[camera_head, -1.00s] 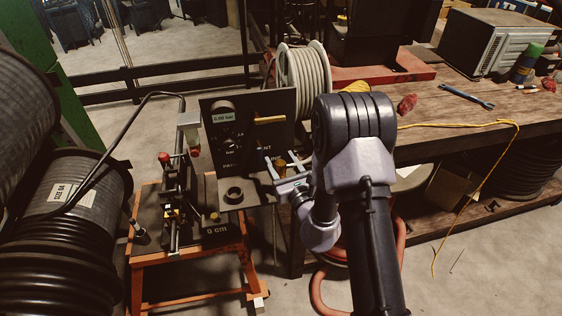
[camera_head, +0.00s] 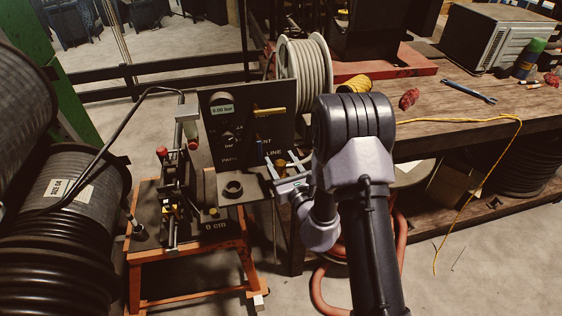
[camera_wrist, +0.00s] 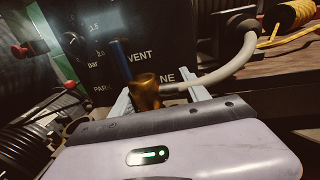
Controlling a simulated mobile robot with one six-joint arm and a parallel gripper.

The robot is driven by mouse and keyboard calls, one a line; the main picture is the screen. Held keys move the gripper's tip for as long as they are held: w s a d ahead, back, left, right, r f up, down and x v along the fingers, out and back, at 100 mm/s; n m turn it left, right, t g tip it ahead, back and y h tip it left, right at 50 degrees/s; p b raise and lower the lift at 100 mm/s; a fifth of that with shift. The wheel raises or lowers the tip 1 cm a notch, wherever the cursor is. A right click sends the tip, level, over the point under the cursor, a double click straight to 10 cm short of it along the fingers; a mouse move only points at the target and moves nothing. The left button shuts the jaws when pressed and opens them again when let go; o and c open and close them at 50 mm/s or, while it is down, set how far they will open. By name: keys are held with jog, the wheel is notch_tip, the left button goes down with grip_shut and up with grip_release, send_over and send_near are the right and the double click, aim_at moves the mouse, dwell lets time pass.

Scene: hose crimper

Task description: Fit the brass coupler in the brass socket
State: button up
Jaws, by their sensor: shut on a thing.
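My gripper (camera_head: 279,168) is shut on the brass coupler (camera_wrist: 146,92), a short upright brass cylinder. The coupler (camera_head: 280,164) shows only as a small patch between the fingers in the head view. It is in front of the lower right part of the dark panel (camera_head: 215,145). In the wrist view a pale hose (camera_wrist: 215,72) runs to the right from beside the coupler. I cannot clearly make out the brass socket. The contact between coupler and panel is not clear either.
A yellow lever (camera_head: 268,111) sticks out from the panel, and a blue rod (camera_wrist: 122,60) stands behind the coupler. An orange stand (camera_head: 190,275) is below; a wooden bench (camera_head: 440,115) is right.

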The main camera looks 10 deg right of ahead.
jog(key=shift+f+b, duration=0.45)
jog(key=shift+f, duration=0.1)
jog(key=o, duration=1.6)
jog(key=shift+d, duration=0.1)
